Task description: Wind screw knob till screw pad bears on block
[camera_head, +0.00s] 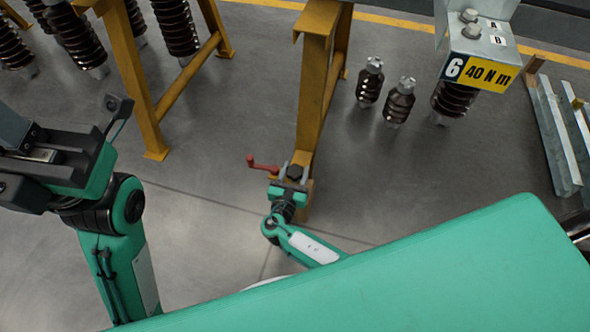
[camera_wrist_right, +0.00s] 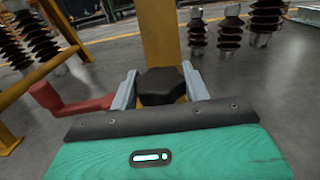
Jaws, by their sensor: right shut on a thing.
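The dark lobed screw knob (camera_head: 295,172) sits at the foot of a yellow steel post. In the right wrist view the knob (camera_wrist_right: 160,86) lies between the two grey fingers of my right gripper (camera_wrist_right: 160,92), which is shut on it. In the head view my right gripper (camera_head: 288,178) reaches it from the front. A red crank-like handle (camera_head: 262,165) sticks out to the left and also shows in the wrist view (camera_wrist_right: 70,105). The screw pad and the block cannot be made out. My left arm's gripper end (camera_head: 40,160) is at the left edge; its fingertips are not clear.
The yellow post (camera_head: 315,90) rises behind the knob. Another yellow frame (camera_head: 135,80) stands at left, with brown ribbed insulators around. Two small insulators (camera_head: 385,90) stand right of the post. A grey bracket with a "6 40 N m" sign (camera_head: 480,70) is upper right.

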